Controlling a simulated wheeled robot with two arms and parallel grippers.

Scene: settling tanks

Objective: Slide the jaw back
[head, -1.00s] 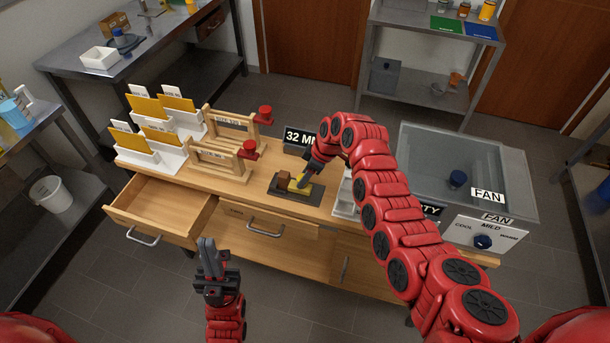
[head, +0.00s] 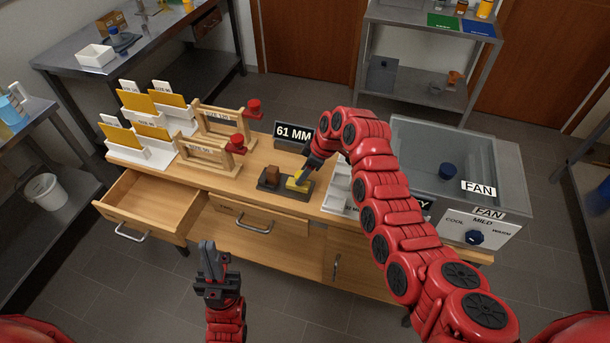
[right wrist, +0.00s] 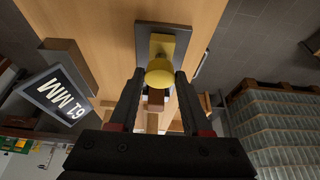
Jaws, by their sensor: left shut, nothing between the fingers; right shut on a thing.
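The yellow jaw (head: 298,185) sits on the right part of a dark base plate (head: 272,186) on the wooden bench. A brown block (head: 272,175) stands on the plate's left part, with a clear gap between it and the jaw. My right gripper (head: 304,174) is shut on the jaw. The right wrist view shows the jaw's round yellow knob (right wrist: 160,73) between the fingers. The display (head: 293,134) behind the plate reads 61 MM. My left gripper (head: 208,250) is shut and empty in front of the bench.
White trays (head: 338,188) stand just right of the plate, partly behind my right arm. Wooden frames with red knobs (head: 238,144) and yellow cards in white holders (head: 150,103) stand left. A drawer (head: 150,210) is open at front left. A grey tank (head: 450,150) stands right.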

